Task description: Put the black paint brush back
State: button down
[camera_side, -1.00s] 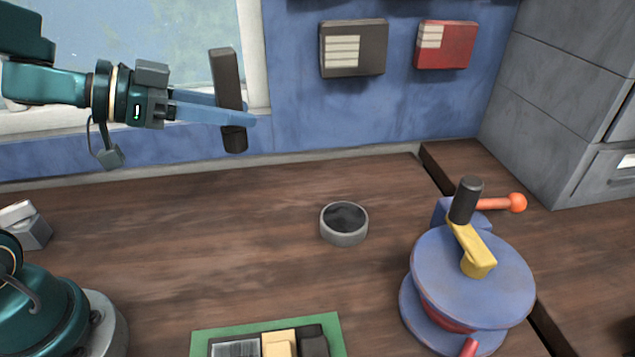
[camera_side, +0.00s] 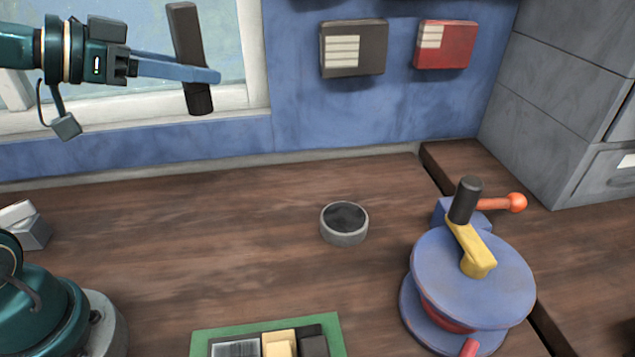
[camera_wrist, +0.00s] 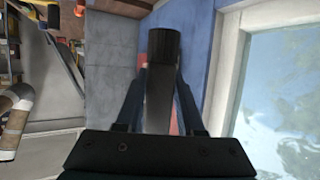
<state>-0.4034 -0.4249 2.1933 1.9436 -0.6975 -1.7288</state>
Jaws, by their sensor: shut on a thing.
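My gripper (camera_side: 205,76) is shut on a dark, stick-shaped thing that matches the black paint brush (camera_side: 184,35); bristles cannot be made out. It stands nearly upright in the blue fingers, tilted slightly, high above the table in front of the window. In the wrist view the black paint brush (camera_wrist: 163,55) rises between the fingers, and its lower part is hidden. A small round grey cup with a dark inside (camera_side: 343,237) stands on the table, below and to the right of my gripper.
A blue round machine with a yellow crank (camera_side: 478,300) stands at right. A green tray (camera_side: 198,340) with several blocks is at the bottom edge. Grey blocks (camera_side: 28,230) lie at left. Black (camera_side: 353,65) and red (camera_side: 445,45) boxes hang on the wall. The table's middle is clear around the cup.

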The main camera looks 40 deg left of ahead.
jog(key=shift+w+r, duration=0.15)
jog(key=shift+r, duration=0.2)
jog(key=w+d+m+g+h, duration=0.2)
jog(key=w+d+m+h, duration=0.15)
jog(key=w, duration=0.85)
jog(key=w+d+f+h, duration=0.1)
jog(key=w+d+f, duration=0.1)
jog(key=f, duration=0.4)
jog(key=w+d+f+m, duration=0.1)
jog(key=w+d+f, duration=0.2)
jog(key=d+f, duration=0.2)
jog(key=shift+d+f+g+h, duration=0.15)
jog(key=shift+f+g+h, duration=0.25)
jog(key=shift+f, duration=0.5)
jog(key=shift+m, duration=0.25)
